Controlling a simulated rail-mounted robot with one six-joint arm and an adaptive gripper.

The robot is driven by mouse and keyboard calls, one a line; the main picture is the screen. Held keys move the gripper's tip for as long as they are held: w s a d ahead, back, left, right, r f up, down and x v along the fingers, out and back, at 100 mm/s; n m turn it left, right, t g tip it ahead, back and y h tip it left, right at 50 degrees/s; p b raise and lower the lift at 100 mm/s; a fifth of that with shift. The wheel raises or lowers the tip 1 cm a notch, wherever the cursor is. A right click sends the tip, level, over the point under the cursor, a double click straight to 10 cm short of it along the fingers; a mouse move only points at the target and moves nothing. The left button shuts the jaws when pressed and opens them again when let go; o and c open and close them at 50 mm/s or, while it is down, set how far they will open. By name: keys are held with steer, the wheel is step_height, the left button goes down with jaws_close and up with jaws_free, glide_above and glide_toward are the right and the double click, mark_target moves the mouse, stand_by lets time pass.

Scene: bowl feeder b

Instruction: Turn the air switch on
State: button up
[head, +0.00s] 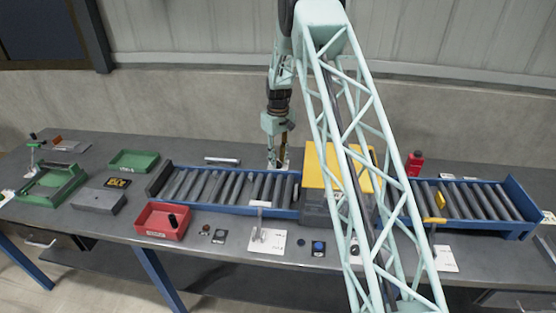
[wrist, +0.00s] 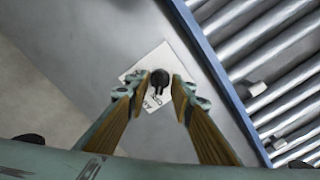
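A black round knob (wrist: 160,77), which I take to be the air switch, sits on a white square plate (wrist: 138,75) with dark lettering in the wrist view. The lettering is too small to read surely, and I cannot tell which way the knob is set. My gripper (wrist: 157,88) is open, with one finger on each side of the knob in the picture; no contact shows. In the head view my gripper (head: 279,162) is low over the bench, behind the roller conveyor. The knob is not clearly visible there.
The conveyor's blue side rail (wrist: 212,68) and rollers are close on the right in the wrist view. In the head view a yellow-topped box (head: 312,165) stands right of my gripper. A grey bar (head: 222,161) lies to its left. Bare bench surrounds the plate's left side.

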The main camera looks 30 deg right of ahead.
jaws_close()
steer(key=shift+m, duration=0.5)
steer(key=m, duration=0.3)
steer(key=shift+b, duration=0.35)
steer(key=m, duration=0.4)
steer(key=m+b, duration=0.1)
steer(key=m, duration=0.4)
steer(key=shift+m, duration=2.4)
